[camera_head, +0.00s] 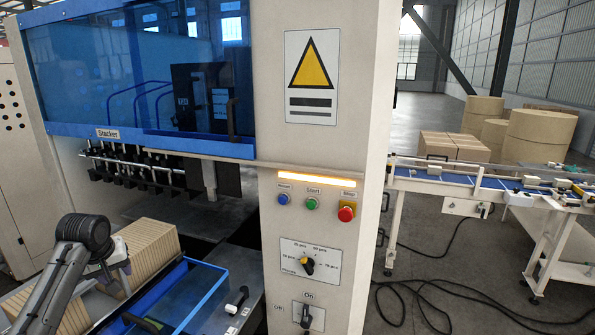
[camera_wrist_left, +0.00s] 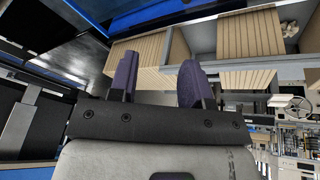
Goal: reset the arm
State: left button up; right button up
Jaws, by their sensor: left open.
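My left arm (camera_head: 70,262) comes in from the lower left in the head view. Its dark rounded joint is beside a row of upright tan kraft stacks (camera_head: 150,250). The gripper's fingers are hard to make out there. In the left wrist view my left gripper (camera_wrist_left: 158,82) shows two purple fingers spread apart, with nothing held between them. Tan ribbed stacks (camera_wrist_left: 250,34) appear beyond the fingers; I cannot tell how far away they are. My right gripper is in neither view.
A blue-rimmed tray (camera_head: 205,264) lies right of the stacks, below the blue-windowed stacker machine (camera_head: 120,75). A cream control panel (camera_head: 318,220) with buttons and a dial stands centre. A conveyor (camera_head: 480,182) runs at the right, with cables on the floor.

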pick_arm(q)
jog(key=s+d+r+m+t+y, duration=0.1)
jog(key=d+r+m+t, duration=0.35)
jog(key=r, duration=0.35)
jog(key=s+d+r+m+t+y, duration=0.1)
jog(key=d+r+m+t, duration=0.2)
jog(key=d+r, duration=0.45)
jog(key=s+d+m+t+p, duration=0.2)
jog(key=s+d, duration=0.2)
jog(key=s, duration=0.1)
jog(key=s+d+f+g+h+p, duration=0.1)
jog(key=s+d+f+g+p, duration=0.1)
jog(key=s+f, duration=0.9)
jog(key=s+d+f+g+h+p, duration=0.1)
jog(key=s+d+f+g+p, duration=0.2)
jog(key=s+f, duration=0.9)
jog(key=s+d+f+g+h+p, duration=0.1)
jog(key=s+d+f+g+p, duration=0.2)
jog(key=s+f, duration=0.9)
jog(key=s+d+g, duration=0.1)
jog(key=s+g, duration=0.1)
jog(key=s, duration=0.3)
jog(key=shift+s+d, duration=0.35)
jog(key=shift+s, duration=0.05)
